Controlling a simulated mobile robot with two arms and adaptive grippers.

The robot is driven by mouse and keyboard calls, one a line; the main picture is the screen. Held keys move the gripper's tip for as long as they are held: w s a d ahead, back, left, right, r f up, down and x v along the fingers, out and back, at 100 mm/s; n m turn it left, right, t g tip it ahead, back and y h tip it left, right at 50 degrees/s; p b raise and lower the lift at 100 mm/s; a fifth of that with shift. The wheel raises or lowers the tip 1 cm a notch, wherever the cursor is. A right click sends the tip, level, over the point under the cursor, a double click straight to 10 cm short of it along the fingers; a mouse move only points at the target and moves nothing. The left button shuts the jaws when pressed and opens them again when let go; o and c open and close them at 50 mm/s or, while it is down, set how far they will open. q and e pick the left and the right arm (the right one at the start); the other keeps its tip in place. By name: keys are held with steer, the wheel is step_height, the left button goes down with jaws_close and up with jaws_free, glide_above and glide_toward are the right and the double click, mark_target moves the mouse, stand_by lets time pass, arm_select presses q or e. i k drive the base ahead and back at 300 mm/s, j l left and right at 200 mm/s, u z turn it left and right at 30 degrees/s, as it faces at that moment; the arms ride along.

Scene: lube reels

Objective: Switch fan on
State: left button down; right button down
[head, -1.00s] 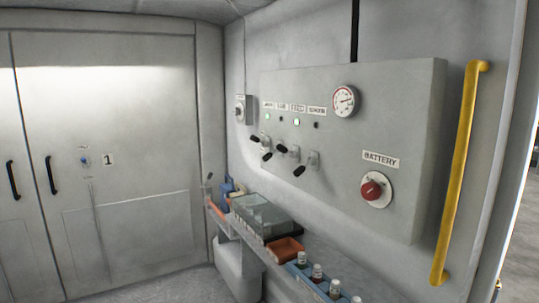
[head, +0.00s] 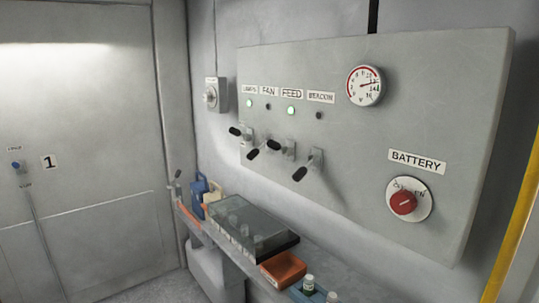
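A grey control panel (head: 365,175) on the wall carries a row of black-tipped lever switches under labels. The FAN label (head: 268,91) is second from the left. The small lamp (head: 268,106) under it is dark. The second lever, the fan switch (head: 254,153), points down. The beacon switch (head: 300,174) points down, with a dark lamp (head: 320,115). Neither of my grippers is in view.
The panel also has a pressure gauge (head: 365,86) and a red battery knob (head: 403,203). Below it, a narrow shelf holds a clear-lidded box (head: 238,223), an orange tray (head: 283,268) and bottles. A yellow handrail (head: 516,232) stands at the right.

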mark_target(252, 155)
steer(key=i+j+z, duration=0.2)
steer(key=i+j, duration=0.15)
steer(key=i+j+z, duration=0.15)
steer(key=i+j, duration=0.15)
steer(key=j, duration=0.2)
